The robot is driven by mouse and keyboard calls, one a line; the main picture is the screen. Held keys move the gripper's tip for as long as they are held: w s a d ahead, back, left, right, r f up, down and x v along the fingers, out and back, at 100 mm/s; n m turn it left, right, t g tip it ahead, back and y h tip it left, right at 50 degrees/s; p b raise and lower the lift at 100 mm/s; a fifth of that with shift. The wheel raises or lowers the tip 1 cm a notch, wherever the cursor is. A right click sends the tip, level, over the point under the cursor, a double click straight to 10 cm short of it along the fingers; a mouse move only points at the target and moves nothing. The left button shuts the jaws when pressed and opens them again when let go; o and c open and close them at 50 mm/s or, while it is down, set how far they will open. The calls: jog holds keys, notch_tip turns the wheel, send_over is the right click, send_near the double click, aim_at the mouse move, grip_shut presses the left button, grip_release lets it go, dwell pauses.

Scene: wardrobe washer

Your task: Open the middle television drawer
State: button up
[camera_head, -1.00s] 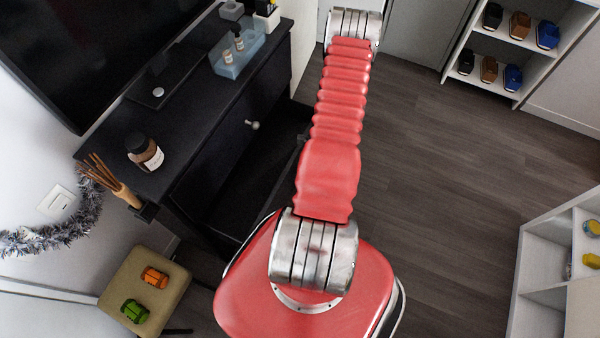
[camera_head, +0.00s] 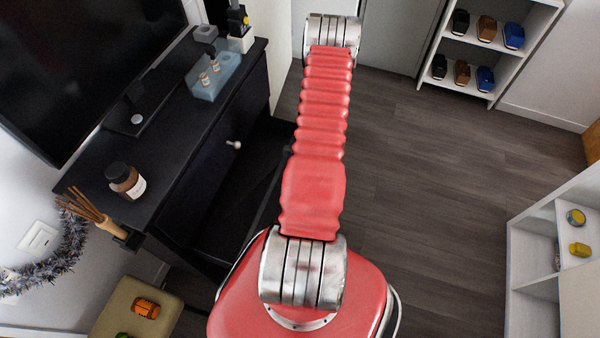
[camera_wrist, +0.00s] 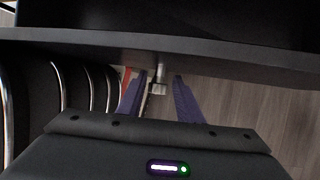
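The black television cabinet (camera_head: 197,165) stands at the left in the head view, with a pale knob (camera_head: 234,144) on its upper front. Below that front, a dark open drawer (camera_head: 238,205) sticks out toward my arm; its far part is behind the arm. In the wrist view a dark drawer front (camera_wrist: 225,62) crosses the picture, with the hollow behind it. A metal knob (camera_wrist: 158,88) juts from it. My gripper (camera_wrist: 160,78) has its two purple fingers apart, one each side of the knob, with visible gaps. The gripper is hidden in the head view.
A television (camera_head: 85,60), a brown bottle (camera_head: 125,180), reed sticks (camera_head: 90,212) and a blue tray (camera_head: 215,75) are on or by the cabinet. A stool (camera_head: 110,305) stands lower left. White shelves stand at right. The wooden floor right of my arm is clear.

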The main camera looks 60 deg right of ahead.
jog(key=v, duration=1)
jog(key=shift+s+r, duration=0.15)
jog(key=shift+r, duration=0.05)
jog(key=shift+d, duration=0.1)
dwell(0.4)
jog(key=w+a+r+n+g, duration=0.1)
jog(key=w+a+r+n, duration=0.1)
jog(key=a+r+n, duration=0.55)
jog(key=w+a+r+n+g, duration=0.1)
jog(key=w+a+r+n, duration=0.25)
jog(key=r+n, duration=0.6)
jog(key=w+a+r+n+g, duration=0.1)
jog(key=a+r+n+g, duration=0.1)
jog(key=a+r+n, duration=0.65)
jog(key=a+r+n+t+h, duration=0.1)
jog(key=a+r+n, duration=0.3)
jog(key=a+r, duration=0.4)
jog(key=w+a+r+n+t+h, duration=0.1)
jog(key=a+r+n+t, duration=0.3)
jog(key=a+r, duration=0.5)
notch_tip(320, 180, up, 4)
jog(key=shift+r+n+t+h, duration=0.3)
jog(key=shift+n+h, duration=0.1)
jog(key=shift+n, duration=0.15)
